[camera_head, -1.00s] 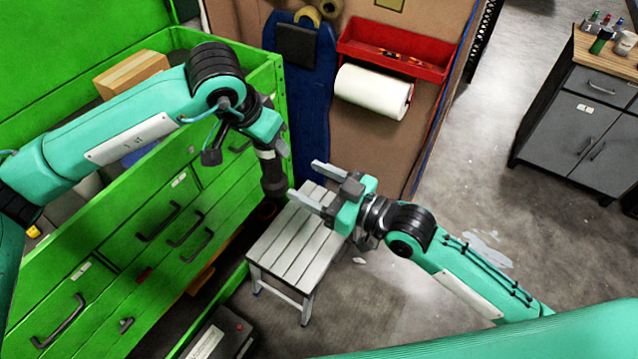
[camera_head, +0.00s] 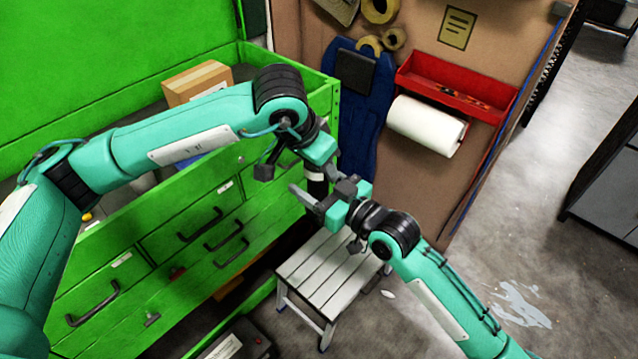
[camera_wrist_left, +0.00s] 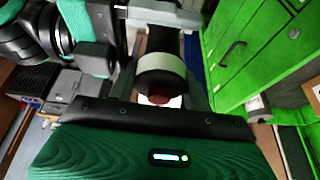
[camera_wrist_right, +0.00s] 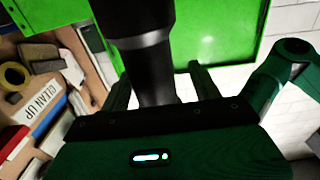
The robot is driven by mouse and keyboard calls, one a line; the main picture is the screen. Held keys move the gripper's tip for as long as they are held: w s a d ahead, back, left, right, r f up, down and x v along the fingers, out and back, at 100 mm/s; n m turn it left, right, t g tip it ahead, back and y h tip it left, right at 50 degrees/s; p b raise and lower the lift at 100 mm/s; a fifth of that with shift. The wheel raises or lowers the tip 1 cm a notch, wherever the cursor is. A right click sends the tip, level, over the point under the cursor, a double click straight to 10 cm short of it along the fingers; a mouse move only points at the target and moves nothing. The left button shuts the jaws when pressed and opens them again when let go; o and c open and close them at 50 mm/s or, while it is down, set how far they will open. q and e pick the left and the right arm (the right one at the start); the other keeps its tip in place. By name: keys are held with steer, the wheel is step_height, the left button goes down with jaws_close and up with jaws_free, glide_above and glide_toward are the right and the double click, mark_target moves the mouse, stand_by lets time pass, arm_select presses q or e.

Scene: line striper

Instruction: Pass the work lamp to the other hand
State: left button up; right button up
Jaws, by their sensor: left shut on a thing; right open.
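The work lamp (camera_head: 317,187) is a black cylinder with a pale band, hanging roughly upright below my left gripper (camera_head: 318,160). My left gripper is shut on it; the pale band shows between its fingers in the left wrist view (camera_wrist_left: 165,78). My right gripper (camera_head: 320,192) is open at the lamp's lower part, coming from the right. In the right wrist view the dark lamp body (camera_wrist_right: 150,65) stands between the two spread fingers. Whether a right finger touches the lamp cannot be told. The lamp's lower end is partly hidden by the right gripper in the head view.
A green drawer cabinet (camera_head: 190,215) stands close on the left, with a cardboard box (camera_head: 197,82) in its top. A grey step stool (camera_head: 325,272) is below the grippers. A pegboard with a paper roll (camera_head: 425,125) and red tray (camera_head: 457,88) is behind.

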steer(key=c, duration=1.2)
arm_select(q)
steer(key=o, duration=1.6)
arm_select(e)
steer(key=shift+r, duration=0.1)
